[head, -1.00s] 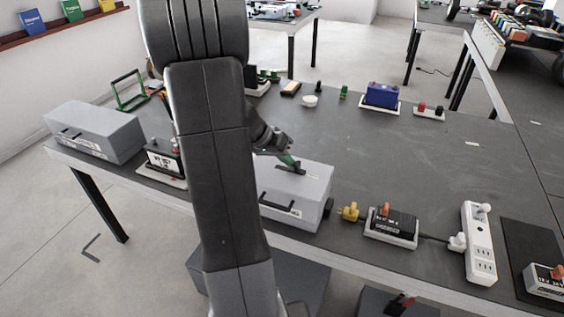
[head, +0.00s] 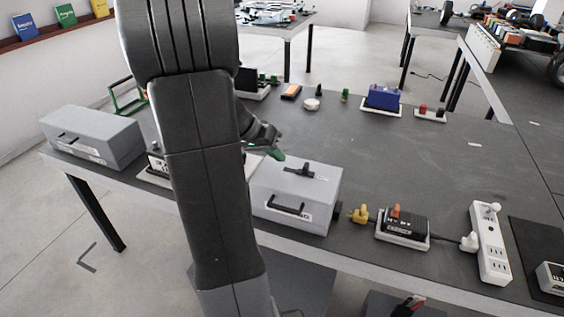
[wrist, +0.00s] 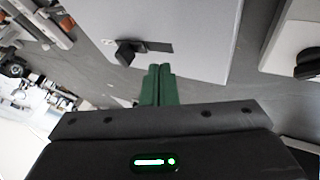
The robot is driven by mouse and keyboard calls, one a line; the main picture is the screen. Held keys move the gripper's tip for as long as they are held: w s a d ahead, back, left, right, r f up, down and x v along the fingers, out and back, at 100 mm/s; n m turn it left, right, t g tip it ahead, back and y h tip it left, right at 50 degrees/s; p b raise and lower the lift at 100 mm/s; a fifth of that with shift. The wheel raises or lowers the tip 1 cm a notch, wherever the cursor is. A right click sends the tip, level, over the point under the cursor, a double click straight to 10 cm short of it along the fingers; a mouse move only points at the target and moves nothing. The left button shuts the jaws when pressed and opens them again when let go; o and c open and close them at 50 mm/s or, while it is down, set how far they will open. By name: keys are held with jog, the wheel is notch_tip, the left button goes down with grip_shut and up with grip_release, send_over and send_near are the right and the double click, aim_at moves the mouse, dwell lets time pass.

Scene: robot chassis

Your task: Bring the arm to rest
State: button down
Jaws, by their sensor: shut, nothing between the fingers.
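My arm crosses the head view from top to bottom, left of centre. My gripper (head: 277,154) shows just right of the arm, behind and above the grey box with a black handle (head: 293,186). In the wrist view my gripper's green fingers (wrist: 158,84) are together and hold nothing. The grey box (wrist: 185,30) shows ahead of the fingers there, with a black latch (wrist: 140,50) on its top. The fingers look apart from the box. My arm hides part of the table behind it.
Another grey box (head: 92,137) stands at the table's left end. A black charger (head: 403,228), a white power strip (head: 490,243) and a yellow plug (head: 358,213) lie on the right. A blue battery (head: 382,97) stands farther back. The middle right of the table (head: 430,160) is bare.

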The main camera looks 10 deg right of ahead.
jog(key=v, duration=0.7)
jog(key=shift+r, duration=0.45)
jog(key=shift+s, duration=0.15)
